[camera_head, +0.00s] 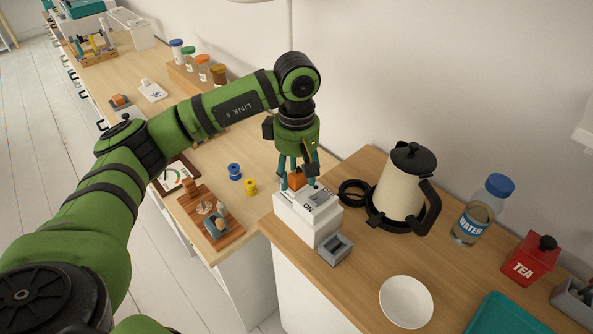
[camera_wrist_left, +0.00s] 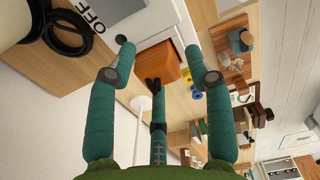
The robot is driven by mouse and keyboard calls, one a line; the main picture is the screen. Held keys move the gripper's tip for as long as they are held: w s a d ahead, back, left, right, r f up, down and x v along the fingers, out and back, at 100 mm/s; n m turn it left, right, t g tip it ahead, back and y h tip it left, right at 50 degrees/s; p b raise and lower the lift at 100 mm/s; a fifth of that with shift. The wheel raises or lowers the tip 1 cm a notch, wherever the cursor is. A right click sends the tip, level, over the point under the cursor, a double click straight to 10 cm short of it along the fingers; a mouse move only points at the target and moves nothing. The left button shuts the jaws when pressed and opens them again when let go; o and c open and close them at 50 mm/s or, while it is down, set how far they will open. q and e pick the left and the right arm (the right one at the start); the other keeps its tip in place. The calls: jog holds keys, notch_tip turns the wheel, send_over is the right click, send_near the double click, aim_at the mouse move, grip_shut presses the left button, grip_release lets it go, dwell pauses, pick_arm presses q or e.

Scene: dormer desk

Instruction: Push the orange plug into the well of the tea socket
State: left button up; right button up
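The orange plug (camera_head: 295,180) is at the top of the white tea socket (camera_head: 321,217), beside its ON/OFF markings. How deep it sits in the well is hidden. My left gripper (camera_head: 298,178) is over the socket, pointing down, with teal fingers spread on both sides of the plug. In the left wrist view the plug (camera_wrist_left: 162,66) shows between the spread fingertips (camera_wrist_left: 158,60). The fingers look open, with no clear grip on it. My right gripper is not in view.
A kettle (camera_head: 401,185) stands right of the socket, with a black ring (camera_head: 353,192) between. A grey holder (camera_head: 335,249) and white bowl (camera_head: 406,302) are in front. A water bottle (camera_head: 481,211) and red tea tin (camera_head: 529,259) stand farther right. Spools lie left.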

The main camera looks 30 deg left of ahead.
aim_at(297, 173)
pick_arm(q)
jog(key=shift+r, duration=0.15)
notch_tip(297, 173, up, 12)
dwell(0.6)
dwell(0.5)
